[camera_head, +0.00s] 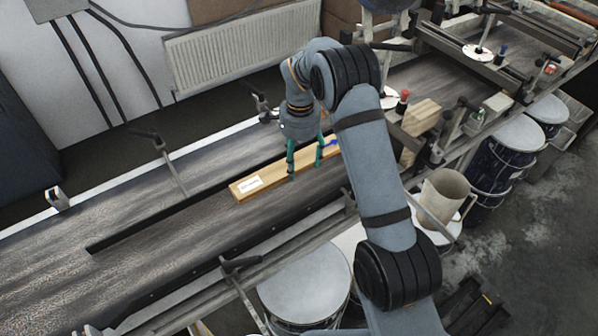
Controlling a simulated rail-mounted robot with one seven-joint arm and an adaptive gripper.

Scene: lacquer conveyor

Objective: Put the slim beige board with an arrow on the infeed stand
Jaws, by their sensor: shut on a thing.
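A slim beige board (273,179) lies lengthwise along the dark conveyor, near its middle. A white label shows at its near left end and a blue mark, perhaps part of an arrow, at its right end. My gripper (306,170) points down over the board with its green fingers shut on it. My arm hides the right end of the board. I cannot tell whether the board touches the belt or is slightly raised. I cannot make out the infeed stand for certain.
A wooden block (420,117) stands at the right, near a beige bucket (443,193). Drums (305,285) stand below the front edge.

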